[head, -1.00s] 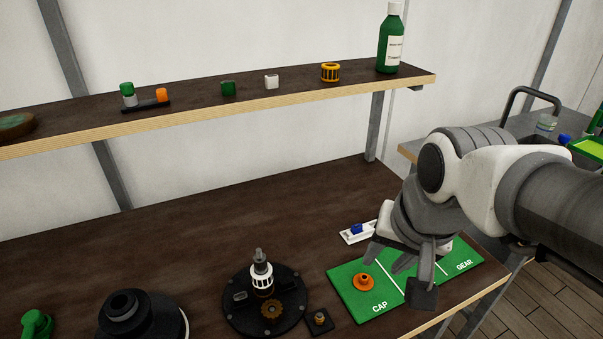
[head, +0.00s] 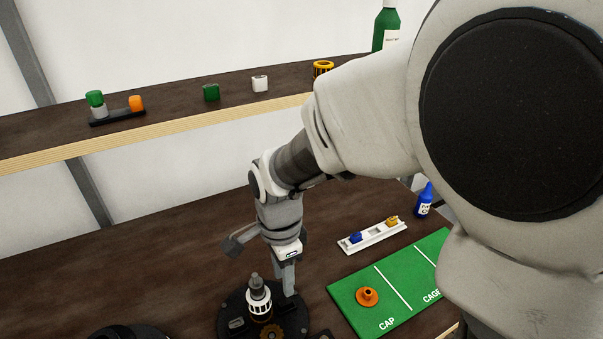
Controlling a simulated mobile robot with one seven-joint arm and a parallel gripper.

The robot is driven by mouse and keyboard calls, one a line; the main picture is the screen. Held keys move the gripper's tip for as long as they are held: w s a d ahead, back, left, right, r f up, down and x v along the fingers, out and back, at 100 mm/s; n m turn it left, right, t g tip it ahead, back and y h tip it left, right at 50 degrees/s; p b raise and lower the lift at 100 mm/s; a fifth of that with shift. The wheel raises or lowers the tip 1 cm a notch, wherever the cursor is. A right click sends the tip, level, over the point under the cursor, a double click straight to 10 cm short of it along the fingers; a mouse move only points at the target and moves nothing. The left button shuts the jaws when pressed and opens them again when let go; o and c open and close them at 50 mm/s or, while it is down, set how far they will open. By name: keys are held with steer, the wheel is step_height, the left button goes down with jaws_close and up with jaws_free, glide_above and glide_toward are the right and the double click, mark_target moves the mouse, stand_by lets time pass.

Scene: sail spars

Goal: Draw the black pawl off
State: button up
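The round black base (head: 225,309) stands at the bottom of the head view, partly cut off by the frame edge. A grey spindle with a white slotted cage (head: 259,302) rises from it. A small dark oblong piece (head: 237,323) sits on the base left of the spindle; I cannot tell whether it is the black pawl. A brown gear (head: 271,332) shows at the lower edge. My gripper (head: 261,268) points down above the base with its fingers apart. One finger is up to the left, the other is close behind and right of the spindle.
A green mat (head: 395,308) marked CAP and CAGE holds an orange cap (head: 367,297). A white tray (head: 371,236) carries a blue and a yellow piece. A blue bottle (head: 424,201) stands behind.

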mark_target(285, 301)
step_height(285, 301, down, 8)
steer(key=b, duration=0.7)
steer(key=shift+f, duration=0.15)
steer(key=shift+r+p, duration=0.35)
steer(key=shift+r, duration=0.05)
steer(key=shift+c, duration=0.9)
steer(key=shift+w, duration=0.1)
jaws_close()
steer(key=o, duration=0.7)
jaws_free()
steer(key=shift+c, duration=0.2)
steer(key=shift+r, duration=0.15)
